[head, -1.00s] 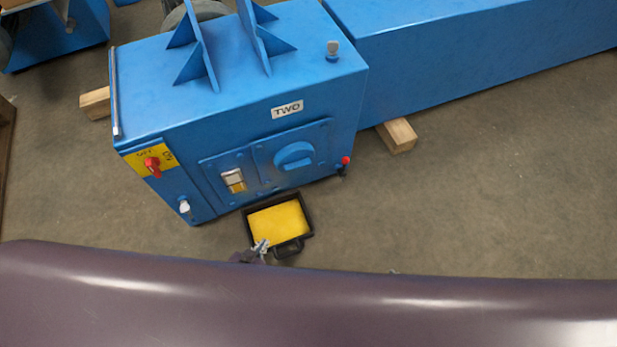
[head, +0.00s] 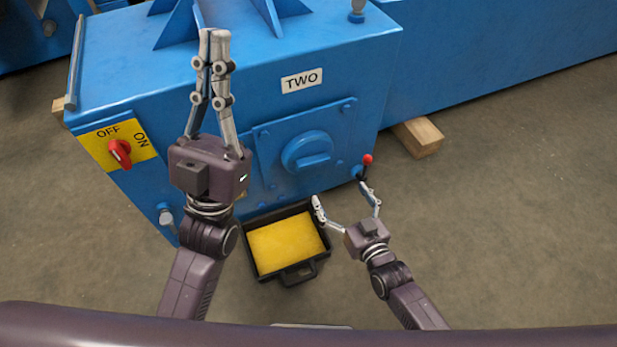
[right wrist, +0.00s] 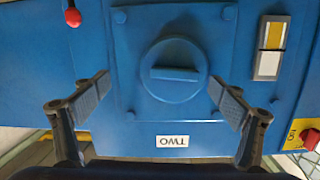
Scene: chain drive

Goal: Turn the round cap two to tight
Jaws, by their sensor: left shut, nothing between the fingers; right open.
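The round blue cap (head: 307,151) with a raised bar sits on a square plate on the front of the blue housing, below the label TWO (head: 302,80). In the right wrist view the cap (right wrist: 174,70) lies between my spread fingers, apart from both. My right gripper (head: 345,194) is open and empty, in front of and below the cap; its fingers also show in the right wrist view (right wrist: 160,92). My left gripper (head: 214,36) is shut and empty, raised in front of the housing, left of the cap. It hides part of the housing's front.
A black tray with a yellow pad (head: 286,245) lies on the floor below the housing. A red switch (head: 119,153) on a yellow OFF/ON plate is at left. A red-knobbed lever (head: 367,160) stands right of the cap. A wooden block (head: 418,138) lies behind.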

